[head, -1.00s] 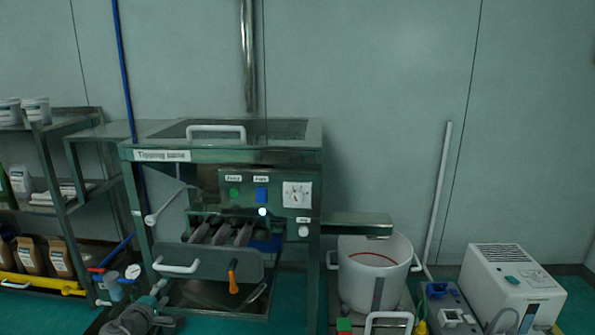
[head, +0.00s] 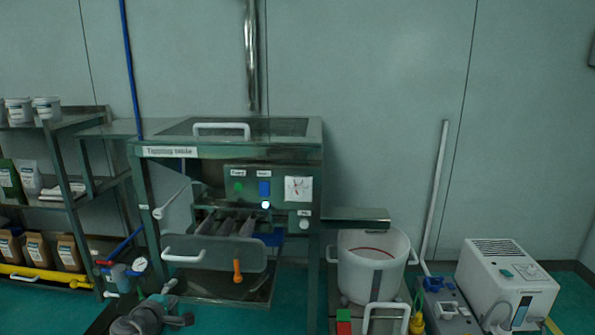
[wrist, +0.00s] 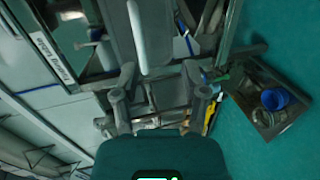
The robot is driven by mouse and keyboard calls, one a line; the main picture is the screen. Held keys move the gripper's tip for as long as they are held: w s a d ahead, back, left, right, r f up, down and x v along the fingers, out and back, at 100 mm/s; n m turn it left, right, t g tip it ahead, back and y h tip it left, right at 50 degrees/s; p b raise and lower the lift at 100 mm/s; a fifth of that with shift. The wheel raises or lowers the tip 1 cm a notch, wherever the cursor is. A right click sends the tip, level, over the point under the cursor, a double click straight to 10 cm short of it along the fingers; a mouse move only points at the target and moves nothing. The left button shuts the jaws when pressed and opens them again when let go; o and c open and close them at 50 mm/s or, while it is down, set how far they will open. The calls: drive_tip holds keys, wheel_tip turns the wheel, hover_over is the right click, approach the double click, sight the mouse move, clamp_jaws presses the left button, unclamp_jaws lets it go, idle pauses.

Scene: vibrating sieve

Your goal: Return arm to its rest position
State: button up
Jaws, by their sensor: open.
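My gripper (wrist: 160,95) shows in the wrist view with its two fingers spread apart and nothing between them. A white bar handle (wrist: 137,35) lies beyond the fingers; the gap between it and them is hard to judge. In the head view, part of my arm (head: 140,319) shows at the lower left, in front of the steel sieve machine (head: 165,152). It appears apart from the machine's lower front panel with its white handle (head: 183,258) and orange knob (head: 238,271).
A steel shelf (head: 60,205) with tubs and bags stands at the left. A white bucket (head: 372,275) stands below the machine's outlet chute (head: 350,219). A white boxy unit (head: 507,285) is at the right. In the wrist view, a tray (wrist: 267,110) holds a blue cup.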

drive_tip(key=w+d+f+m+g+h+p, duration=0.2)
drive_tip(key=d+f+m+g, duration=0.15)
drive_tip(key=d, duration=1.15)
drive_tip(key=w+d+f+m+g+h+p, duration=0.15)
drive_tip(key=d+m+g, duration=0.35)
drive_tip(key=d, duration=0.9)
drive_tip(key=s+d+f+m+g+y+p, duration=0.1)
drive_tip(key=s+d+m+g+y+p, duration=0.2)
drive_tip(key=s+d, duration=0.6)
drive_tip(key=s+d+m+g+y+p, duration=0.2)
drive_tip(key=s+d+m+g, duration=0.25)
drive_tip(key=d, duration=0.75)
wheel_tip(320, 180, up, 38)
drive_tip(key=p, duration=3.7)
drive_tip(key=shift+w+m+t, duration=0.3)
drive_tip(key=shift+w+t, duration=0.1)
drive_tip(key=shift+s+a+f, duration=0.1)
drive_tip(key=shift+s+f, duration=0.05)
